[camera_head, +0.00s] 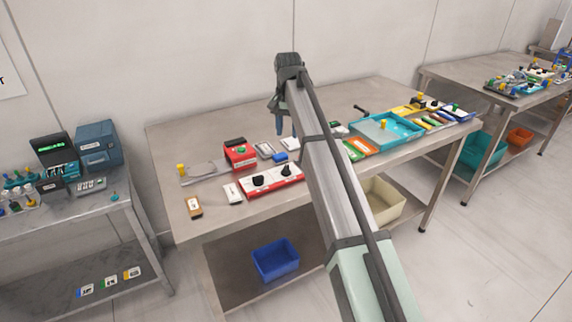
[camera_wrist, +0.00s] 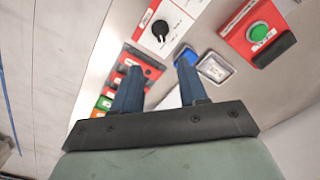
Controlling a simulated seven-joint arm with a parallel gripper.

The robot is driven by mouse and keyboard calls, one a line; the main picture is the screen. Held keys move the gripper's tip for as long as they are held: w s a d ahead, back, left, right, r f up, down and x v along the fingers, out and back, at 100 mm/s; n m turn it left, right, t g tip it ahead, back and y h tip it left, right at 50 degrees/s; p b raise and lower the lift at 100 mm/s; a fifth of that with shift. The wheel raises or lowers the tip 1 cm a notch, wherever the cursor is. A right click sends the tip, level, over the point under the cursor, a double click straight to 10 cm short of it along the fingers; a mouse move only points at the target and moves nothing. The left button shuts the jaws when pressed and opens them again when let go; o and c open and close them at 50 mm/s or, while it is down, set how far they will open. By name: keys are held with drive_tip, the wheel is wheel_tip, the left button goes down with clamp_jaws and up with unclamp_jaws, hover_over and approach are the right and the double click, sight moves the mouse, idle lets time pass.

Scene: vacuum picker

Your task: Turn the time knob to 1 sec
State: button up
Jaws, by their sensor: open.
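A red and white panel (camera_head: 272,182) with two black knobs lies on the near part of the steel table. One knob (camera_head: 258,181) is at its left and the other (camera_head: 287,170) at its right. I cannot read which is the time knob. In the wrist view, one black knob (camera_wrist: 160,30) stands on a white dial face beyond my fingertips; its setting is too small to read. My gripper (camera_wrist: 157,68) is open and empty, its two blue fingers pointing towards the panel without touching the knob. In the head view, my gripper (camera_head: 279,125) hangs above the table, partly hidden by my arm.
A red box with a green button (camera_head: 240,154) stands behind the panel, and also shows in the wrist view (camera_wrist: 258,32). A small blue item (camera_head: 280,156) lies near it. A teal tray (camera_head: 384,132) is to the right.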

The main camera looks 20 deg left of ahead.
sight(286, 167)
drive_tip(key=f, duration=1.3)
drive_tip(key=shift+s+a+f, duration=0.15)
drive_tip(key=shift+s+f, duration=0.1)
drive_tip(key=shift+f, duration=0.1)
drive_tip(key=shift+c, duration=0.3)
clamp_jaws()
